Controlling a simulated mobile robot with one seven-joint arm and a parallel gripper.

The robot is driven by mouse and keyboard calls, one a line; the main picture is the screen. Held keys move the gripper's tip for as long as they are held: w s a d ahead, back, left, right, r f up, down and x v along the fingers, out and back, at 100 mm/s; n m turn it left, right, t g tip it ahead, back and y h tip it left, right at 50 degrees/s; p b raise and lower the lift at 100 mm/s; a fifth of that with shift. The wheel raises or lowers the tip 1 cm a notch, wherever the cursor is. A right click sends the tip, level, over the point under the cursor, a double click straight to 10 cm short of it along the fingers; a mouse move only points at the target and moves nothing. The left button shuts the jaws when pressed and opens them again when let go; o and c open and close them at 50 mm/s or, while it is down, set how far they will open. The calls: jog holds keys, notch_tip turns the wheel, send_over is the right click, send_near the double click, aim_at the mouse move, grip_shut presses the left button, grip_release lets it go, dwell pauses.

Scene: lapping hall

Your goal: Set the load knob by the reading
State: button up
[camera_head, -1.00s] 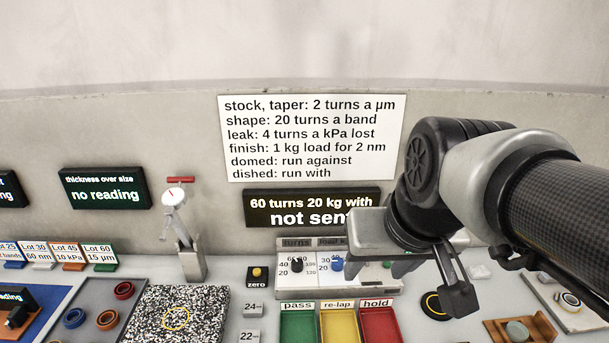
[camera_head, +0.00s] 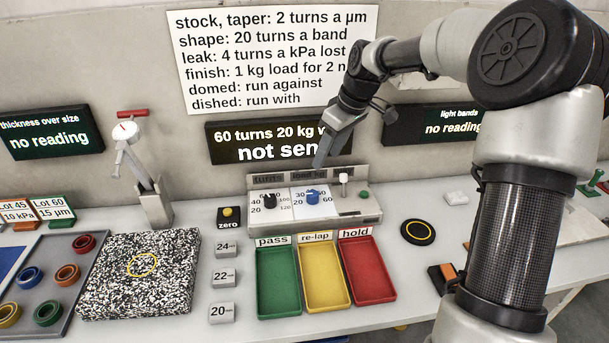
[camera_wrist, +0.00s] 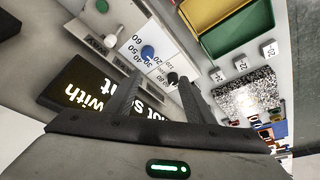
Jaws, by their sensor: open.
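The load knob (camera_head: 313,194) is blue and sits on a white dial marked in tens under "load kg" on the control box (camera_head: 352,217). Its pointer is too small to read. It also shows in the wrist view (camera_wrist: 147,52). My gripper (camera_head: 322,158) is above and behind the box top, near the load label, apart from the knob. In the wrist view my gripper (camera_wrist: 162,82) has its fingers spread and nothing between them. A black turns knob (camera_head: 269,200) is left of the blue one. The display (camera_head: 262,140) shows "60 turns 20 kg w..." and "not sen...", partly covered by my gripper.
A wall sign (camera_head: 265,60) gives the rules, including "finish: 1 kg load for 2 nm". A small lever (camera_head: 343,180) and green button (camera_head: 363,194) are right of the load dial. Green, yellow and red trays (camera_head: 368,270) stand in front. A dial gauge stand (camera_head: 152,200) is left.

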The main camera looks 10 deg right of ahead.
notch_tip(320, 180, down, 2)
jog(key=w+d, duration=0.3)
jog(key=b, duration=0.3)
send_near(313, 193)
jog(key=shift+n, duration=0.3)
jog(key=x, duration=0.8)
jog(key=shift+f, duration=0.2)
jog(key=shift+c, duration=0.3)
jog(key=c, duration=1)
